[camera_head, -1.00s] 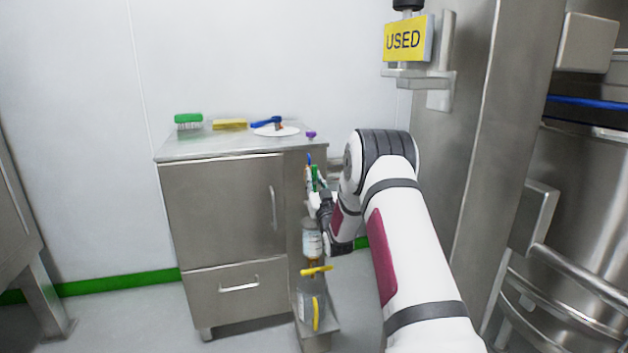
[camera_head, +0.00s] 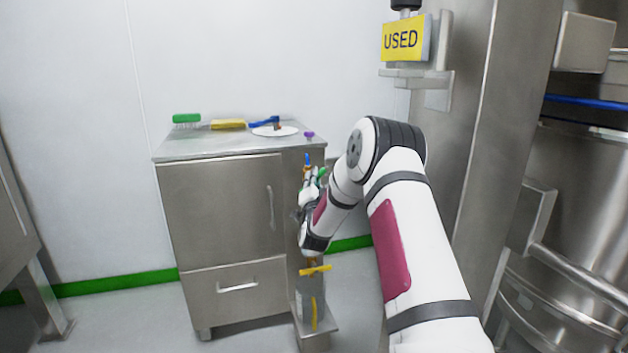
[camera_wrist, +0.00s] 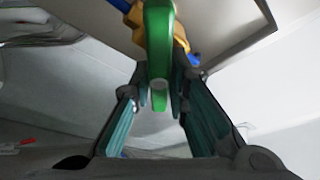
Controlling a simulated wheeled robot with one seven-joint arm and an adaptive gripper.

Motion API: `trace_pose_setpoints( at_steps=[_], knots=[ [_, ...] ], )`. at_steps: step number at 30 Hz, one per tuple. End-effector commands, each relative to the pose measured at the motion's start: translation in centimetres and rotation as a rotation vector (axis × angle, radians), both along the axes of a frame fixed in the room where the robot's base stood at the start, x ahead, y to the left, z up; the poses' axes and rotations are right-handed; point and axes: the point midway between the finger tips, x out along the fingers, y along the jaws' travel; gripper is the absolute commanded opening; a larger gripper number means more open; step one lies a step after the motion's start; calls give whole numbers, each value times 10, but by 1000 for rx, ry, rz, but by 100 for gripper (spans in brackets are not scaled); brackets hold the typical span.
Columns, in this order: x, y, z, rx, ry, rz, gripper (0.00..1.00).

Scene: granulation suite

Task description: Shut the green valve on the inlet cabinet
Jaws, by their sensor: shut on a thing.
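The green valve handle (camera_wrist: 159,50) is large in the wrist view, in front of a yellow-orange fitting (camera_wrist: 180,32) with blue parts. My gripper (camera_wrist: 160,92) is shut on the handle, with its teal-padded fingers on both sides of it. In the head view, a small part of the green handle (camera_head: 322,173) shows beside my gripper (camera_head: 311,186), at the right side of the steel inlet cabinet (camera_head: 222,210). My gripper and wrist hide most of the valve there. The handle's exact angle is hard to tell.
A blue-tipped fitting (camera_head: 307,160) stands just above my gripper. A yellow handle (camera_head: 315,270) sits below on the same side. The cabinet top holds a green brush (camera_head: 187,118), a yellow block (camera_head: 229,125) and a white plate (camera_head: 275,131). A steel column (camera_head: 462,150) stands to the right.

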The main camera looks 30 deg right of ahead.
Motion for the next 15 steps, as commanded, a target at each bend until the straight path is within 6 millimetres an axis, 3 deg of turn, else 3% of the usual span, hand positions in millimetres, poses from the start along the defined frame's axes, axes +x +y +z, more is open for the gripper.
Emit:
trace_pose_setpoints(
  at_steps=[15],
  knots=[
    [-2,-5,-6,455,-127,-5,0]
  ],
)
